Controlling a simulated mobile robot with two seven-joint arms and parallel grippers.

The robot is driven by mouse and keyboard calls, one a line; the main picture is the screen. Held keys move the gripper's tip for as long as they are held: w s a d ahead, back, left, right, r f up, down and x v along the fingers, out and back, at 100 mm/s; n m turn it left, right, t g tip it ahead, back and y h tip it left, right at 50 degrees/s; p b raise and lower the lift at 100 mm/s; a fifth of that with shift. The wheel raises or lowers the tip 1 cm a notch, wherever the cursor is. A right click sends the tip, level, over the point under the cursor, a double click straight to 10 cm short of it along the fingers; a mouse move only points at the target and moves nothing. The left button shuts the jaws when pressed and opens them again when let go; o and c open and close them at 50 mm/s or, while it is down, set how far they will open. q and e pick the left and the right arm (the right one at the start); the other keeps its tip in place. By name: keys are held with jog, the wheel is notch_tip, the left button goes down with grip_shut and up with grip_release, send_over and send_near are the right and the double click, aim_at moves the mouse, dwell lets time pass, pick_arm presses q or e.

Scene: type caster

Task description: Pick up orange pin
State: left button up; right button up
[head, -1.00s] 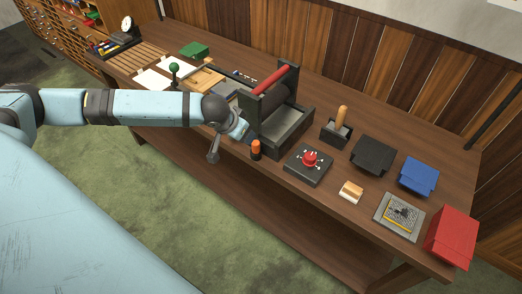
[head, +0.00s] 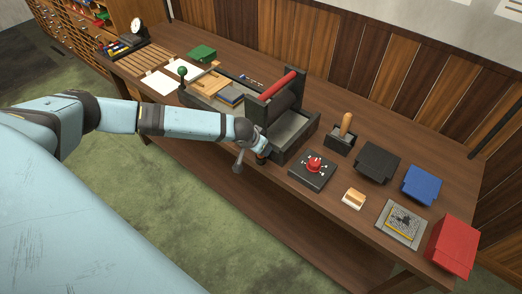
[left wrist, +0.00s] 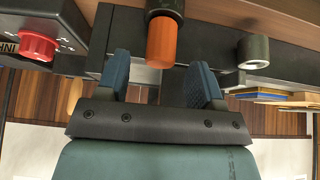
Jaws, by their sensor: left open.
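The orange pin (left wrist: 162,42) has an orange cap on a dark base. In the left wrist view it shows at the top centre, with its orange end between the tips of my open left gripper (left wrist: 162,66). There is clear space on both sides of it, and I see no contact. In the head view my left gripper (head: 261,146) is at the table's front edge, beside the black press, and covers most of the pin. My right gripper is not in view.
A black box with a red knob (head: 314,165) is just to the right, also in the wrist view (left wrist: 40,42). A grey cylinder (left wrist: 253,50) is near one finger. The wooden table (head: 300,205) has a free front strip.

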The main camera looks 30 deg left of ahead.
pick_arm(q)
jog(key=shift+x, duration=0.8)
jog(key=c, duration=1)
jog(key=shift+r, duration=0.1)
notch_tip(320, 180, up, 28)
jog(key=b, duration=0.3)
